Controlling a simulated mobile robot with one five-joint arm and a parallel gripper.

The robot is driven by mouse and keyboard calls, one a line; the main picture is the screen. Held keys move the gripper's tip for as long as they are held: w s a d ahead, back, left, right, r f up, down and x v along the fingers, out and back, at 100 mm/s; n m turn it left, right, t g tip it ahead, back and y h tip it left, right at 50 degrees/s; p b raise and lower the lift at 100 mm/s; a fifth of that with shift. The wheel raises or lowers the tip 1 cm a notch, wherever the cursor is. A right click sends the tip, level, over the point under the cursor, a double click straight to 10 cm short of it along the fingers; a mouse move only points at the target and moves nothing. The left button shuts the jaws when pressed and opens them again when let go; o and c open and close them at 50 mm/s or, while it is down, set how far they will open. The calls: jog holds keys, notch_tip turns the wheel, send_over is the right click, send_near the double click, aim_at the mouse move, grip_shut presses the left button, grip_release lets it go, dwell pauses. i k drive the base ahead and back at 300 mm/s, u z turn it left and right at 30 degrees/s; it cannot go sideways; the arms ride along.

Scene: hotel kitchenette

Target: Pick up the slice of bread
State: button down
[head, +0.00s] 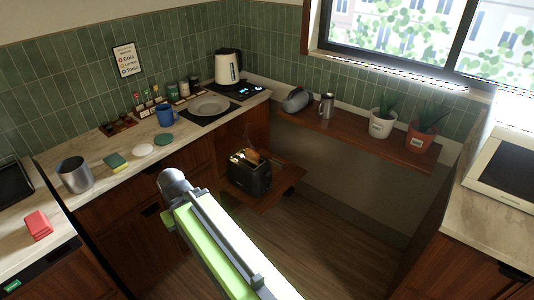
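A black toaster (249,174) stands on a low wooden pull-out shelf (284,188) below the counter, near the middle of the head view. A brown slice of bread (252,157) seems to stick up from its top; its lower part is hidden inside the toaster. My green and grey arm reaches up from the bottom of the picture, and its rounded grey joint is left of the toaster. My gripper cannot be made out in this view.
The left counter (110,177) holds a metal pot (74,175), a sponge (115,162), a blue mug (165,116), a plate (210,106) and a kettle (228,67). A wall shelf (350,139) carries potted plants (381,123). The floor (310,240) right of my arm is clear.

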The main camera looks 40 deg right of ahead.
aim_at(252, 155)
jog(key=z, duration=0.55)
jog(key=k, duration=1.15)
jog(key=z, duration=0.2)
jog(key=i, duration=1.8)
jog(key=u, duration=0.7)
jog(key=i, duration=0.55)
jog(key=u, duration=0.5)
